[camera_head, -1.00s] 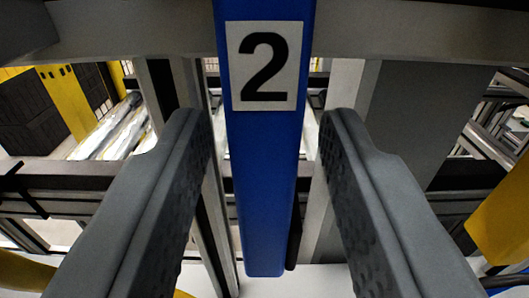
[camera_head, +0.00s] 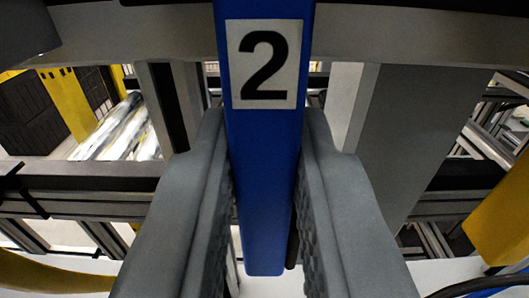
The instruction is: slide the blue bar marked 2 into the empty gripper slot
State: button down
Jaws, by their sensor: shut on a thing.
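The blue bar (camera_head: 264,190) hangs upright in the middle of the view, with a white plate marked 2 (camera_head: 264,64) on its upper part. Its top runs out of the picture and its lower end shows between my fingers. My gripper (camera_head: 264,150) is shut on the bar, one grey padded finger on each side, just below the number plate. I cannot make out the empty gripper slot in this view.
A grey horizontal beam (camera_head: 400,38) crosses behind the bar near the top. A wide grey post (camera_head: 400,130) stands at the right. Yellow parts (camera_head: 500,215) show at the right edge. Dark rails cross behind at mid-height.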

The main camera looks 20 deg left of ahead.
aim_at(262, 185)
jog(key=shift+s, duration=0.1)
jog(key=shift+v, duration=2.9)
